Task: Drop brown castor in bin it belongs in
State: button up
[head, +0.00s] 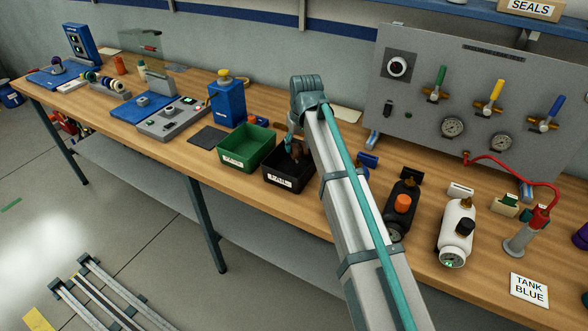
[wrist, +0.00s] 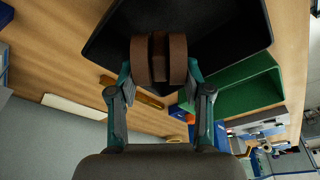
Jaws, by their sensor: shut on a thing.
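My gripper (wrist: 160,90) is shut on the brown castor (wrist: 150,60), seen in the wrist view with its twin wheels between the fingers. The castor is over the opening of the black bin (wrist: 222,25). In the head view my gripper (head: 292,145) reaches down at the black bin (head: 287,182), with the castor (head: 299,154) partly hidden by the arm. I cannot tell how far the castor is above the bin floor. The green bin (head: 246,147) stands directly left of the black bin and also shows in the wrist view (wrist: 245,88). Both bins have white front labels too small to read.
A blue canister (head: 227,103) stands behind the green bin. A dark flat pad (head: 208,137) lies left of it. A gauge panel (head: 470,95) rises at the back right. The table's front edge is close to the bins.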

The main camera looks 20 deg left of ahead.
jog(key=shift+f, duration=0.1)
jog(key=o, duration=1.2)
jog(key=shift+c, duration=0.2)
jog(key=v, duration=1.2)
